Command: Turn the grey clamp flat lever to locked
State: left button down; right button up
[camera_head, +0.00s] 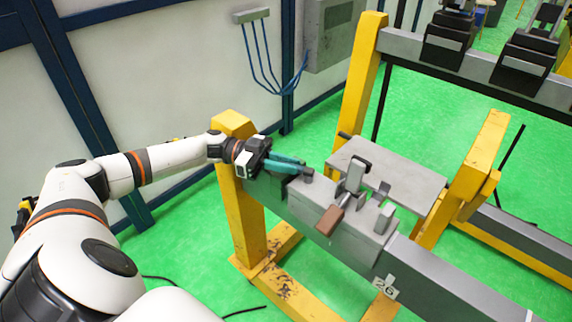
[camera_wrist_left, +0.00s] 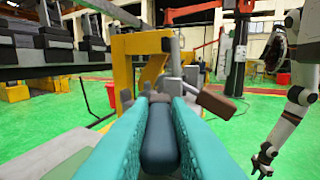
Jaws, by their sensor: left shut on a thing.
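The grey clamp (camera_head: 342,228) sits on top of the long grey beam, with an upright metal part and a brown-ended handle (camera_head: 329,220). Its dark grey flat lever (camera_head: 306,174) sticks out at the left end of the clamp. My left gripper (camera_head: 288,163) reaches in from the left, with its teal fingers around this lever. In the left wrist view the lever (camera_wrist_left: 159,135) lies lengthwise between the two fingers, which are shut on it. My right gripper (camera_wrist_left: 264,160) hangs at the lower right of the left wrist view, too small to judge; the head view does not show it.
Yellow posts (camera_head: 357,85) and a grey plate (camera_head: 390,170) stand behind the clamp. A "26" tag (camera_head: 386,288) hangs on the beam's front. A second beam with black blocks (camera_head: 449,40) is at the back right. Green floor is free around the frame.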

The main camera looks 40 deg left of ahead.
pick_arm(q)
jog(key=c, duration=1.4)
grip_release()
jog(key=shift+o, duration=0.2)
jog(key=shift+r, duration=0.1)
notch_tip(320, 180, up, 10)
jog(key=shift+f, duration=0.1)
